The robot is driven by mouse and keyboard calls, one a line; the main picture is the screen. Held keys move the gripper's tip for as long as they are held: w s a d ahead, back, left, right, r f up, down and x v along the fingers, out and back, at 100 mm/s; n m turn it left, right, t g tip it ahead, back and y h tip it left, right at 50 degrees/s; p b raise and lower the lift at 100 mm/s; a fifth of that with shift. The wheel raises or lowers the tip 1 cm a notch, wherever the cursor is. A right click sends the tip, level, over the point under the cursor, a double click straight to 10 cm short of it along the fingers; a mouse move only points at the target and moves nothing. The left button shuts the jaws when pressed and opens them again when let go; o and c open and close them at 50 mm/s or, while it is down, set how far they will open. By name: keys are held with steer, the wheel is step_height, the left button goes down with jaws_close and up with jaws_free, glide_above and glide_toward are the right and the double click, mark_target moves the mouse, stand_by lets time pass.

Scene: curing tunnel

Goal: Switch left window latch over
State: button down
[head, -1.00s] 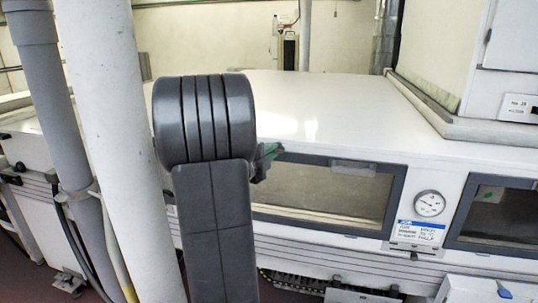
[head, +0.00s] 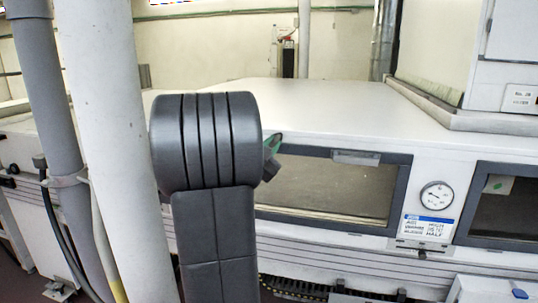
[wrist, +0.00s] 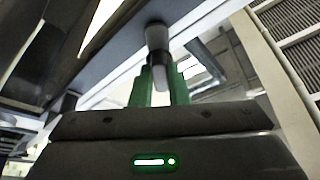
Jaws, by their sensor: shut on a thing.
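In the wrist view, my gripper (wrist: 160,82) has its two green fingers closed on the window latch (wrist: 157,37), a pale, tapered lever with a dark round pivot end on a light frame bar. The lever's lower end sits between the fingers. In the head view, my gripper (head: 272,148) shows only as a bit of green and dark grey at the right edge of my arm, by the upper left corner of the left window (head: 330,187). The latch is hidden there behind my arm. The window looks closed.
A gauge (head: 437,196) and a label (head: 428,226) sit between the left window and a second window (head: 508,207). A thick white post (head: 115,140) and a grey pipe (head: 50,120) stand left of my arm. The white tunnel top (head: 330,110) is clear.

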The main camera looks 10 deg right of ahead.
steer(key=n+t+b, duration=0.1)
steer(key=n, duration=0.1)
steer(key=n+y+b, duration=0.1)
steer(key=n, duration=0.1)
steer(key=n+t+y+b, duration=0.1)
steer(key=n, duration=0.1)
steer(key=shift+d+r+t, duration=0.1)
steer(key=shift+r+t, duration=0.2)
steer(key=shift+d+r+n+t+y+b, duration=0.1)
steer(key=shift+n+t+y+b, duration=0.3)
steer(key=shift+n, duration=0.7)
steer(key=shift+n+t+y+b, duration=0.2)
steer(key=shift+n+y+b, duration=0.4)
steer(key=shift+n, duration=0.8)
steer(key=c, duration=1.7)
jaws_free()
steer(key=shift+c, duration=0.2)
steer(key=o, duration=0.3)
steer(key=shift+a, duration=0.3)
steer(key=shift+o, duration=0.2)
steer(key=shift+s+f, duration=0.1)
steer(key=shift+f, duration=0.1)
